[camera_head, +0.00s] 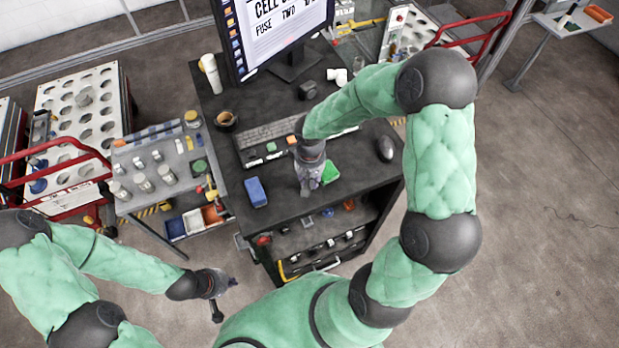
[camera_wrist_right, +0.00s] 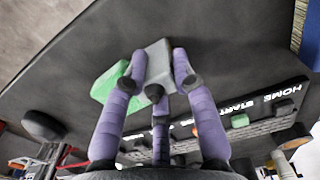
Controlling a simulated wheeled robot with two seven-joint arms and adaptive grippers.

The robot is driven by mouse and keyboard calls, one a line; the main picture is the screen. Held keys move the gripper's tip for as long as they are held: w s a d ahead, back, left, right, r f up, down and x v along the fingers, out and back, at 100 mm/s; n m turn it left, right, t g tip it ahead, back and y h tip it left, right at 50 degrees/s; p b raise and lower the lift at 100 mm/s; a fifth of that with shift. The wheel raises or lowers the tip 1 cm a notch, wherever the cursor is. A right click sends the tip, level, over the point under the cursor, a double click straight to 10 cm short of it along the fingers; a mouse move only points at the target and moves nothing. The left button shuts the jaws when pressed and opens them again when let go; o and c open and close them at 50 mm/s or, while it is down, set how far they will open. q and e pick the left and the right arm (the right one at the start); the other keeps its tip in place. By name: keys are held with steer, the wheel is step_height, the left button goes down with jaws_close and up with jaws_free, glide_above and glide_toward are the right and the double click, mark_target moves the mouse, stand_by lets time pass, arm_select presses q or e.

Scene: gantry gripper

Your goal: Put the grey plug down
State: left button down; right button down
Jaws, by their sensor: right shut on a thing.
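The grey plug (camera_wrist_right: 156,60) shows in the right wrist view between the purple fingers of my right gripper (camera_wrist_right: 163,75), which are shut on it. In the head view my right gripper (camera_head: 309,184) points down over the front of the dark desk, and its fingers mostly hide the plug. I cannot tell whether the plug touches the desk top. A green block (camera_head: 330,172) lies just right of the gripper; it also shows beside the plug in the right wrist view (camera_wrist_right: 110,84). My left gripper (camera_head: 216,297) hangs away from the desk, too small and dark to read.
A blue block (camera_head: 255,192) lies left of my right gripper, near the desk's front edge. A keyboard (camera_head: 267,135) and a button strip lie behind. A mouse (camera_head: 385,148) is at the right. The desk (camera_head: 358,172) is bare between the green block and mouse.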

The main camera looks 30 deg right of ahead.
steer(key=c, duration=1)
jaws_free()
steer(key=shift+f, duration=0.1)
